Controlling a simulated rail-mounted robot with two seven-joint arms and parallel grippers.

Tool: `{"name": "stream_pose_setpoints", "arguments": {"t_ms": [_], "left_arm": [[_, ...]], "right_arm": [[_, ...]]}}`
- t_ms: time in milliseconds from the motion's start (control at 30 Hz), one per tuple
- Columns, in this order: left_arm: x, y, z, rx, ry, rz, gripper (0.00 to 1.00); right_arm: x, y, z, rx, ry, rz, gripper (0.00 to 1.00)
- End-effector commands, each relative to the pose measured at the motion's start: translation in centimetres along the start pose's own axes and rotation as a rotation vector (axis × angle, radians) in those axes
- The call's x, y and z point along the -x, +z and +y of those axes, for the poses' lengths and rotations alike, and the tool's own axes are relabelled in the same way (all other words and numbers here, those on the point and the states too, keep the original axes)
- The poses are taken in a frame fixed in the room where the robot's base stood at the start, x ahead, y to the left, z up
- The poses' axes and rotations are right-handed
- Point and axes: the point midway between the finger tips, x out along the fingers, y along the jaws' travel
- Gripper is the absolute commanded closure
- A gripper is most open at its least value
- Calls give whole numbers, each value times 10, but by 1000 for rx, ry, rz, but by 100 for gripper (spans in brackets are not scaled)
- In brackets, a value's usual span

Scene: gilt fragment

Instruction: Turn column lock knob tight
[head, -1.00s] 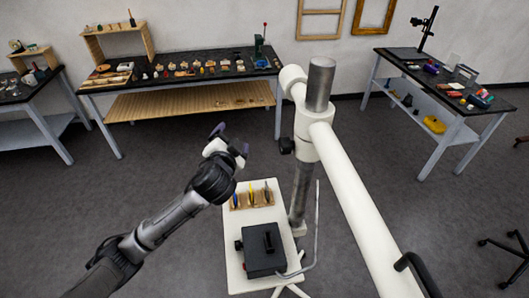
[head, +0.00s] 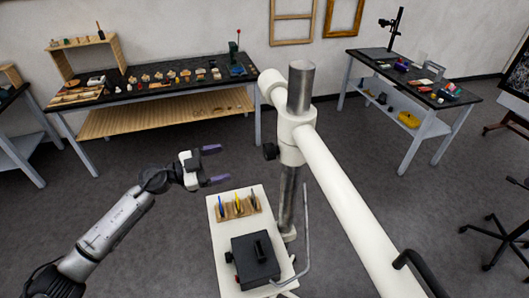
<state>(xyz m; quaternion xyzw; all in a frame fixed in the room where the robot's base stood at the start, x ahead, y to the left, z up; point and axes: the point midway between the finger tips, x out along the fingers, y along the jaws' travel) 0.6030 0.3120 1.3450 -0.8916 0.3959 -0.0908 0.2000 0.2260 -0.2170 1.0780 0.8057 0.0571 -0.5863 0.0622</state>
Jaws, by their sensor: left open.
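The steel column (head: 301,88) stands upright in the middle of the head view, with a white collar and a long white boom (head: 350,200) around it. The black lock knob (head: 270,151) sticks out of the left side of the collar. My left gripper (head: 214,165) is open and empty. Its purple-tipped fingers point right, toward the knob, with a clear gap between. My right gripper is not in view.
Below the knob a small white stand (head: 218,237) carries a black box (head: 255,262) and a wooden rack (head: 237,208) of coloured tools. A bent metal rod rises beside the column. Workbenches (head: 150,85) stand behind.

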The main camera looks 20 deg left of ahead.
Motion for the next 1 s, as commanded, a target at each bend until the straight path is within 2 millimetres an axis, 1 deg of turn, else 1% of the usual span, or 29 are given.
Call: {"name": "stream_pose_setpoints", "arguments": {"t_ms": [100,267,367,700,800,1000], "left_arm": [[0,0,3,87,16,-1,20],[-8,-1,2,135,14,2,20],[-20,-2,2,138,13,3,20],[-84,-3,3,137,13,4,20],[-100,-2,2,136,12,3,20],[-124,-2,3,135,11,2,20]], "right_arm": [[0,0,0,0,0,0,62],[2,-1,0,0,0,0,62],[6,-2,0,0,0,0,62],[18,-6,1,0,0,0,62],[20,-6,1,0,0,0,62],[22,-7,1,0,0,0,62]]}}
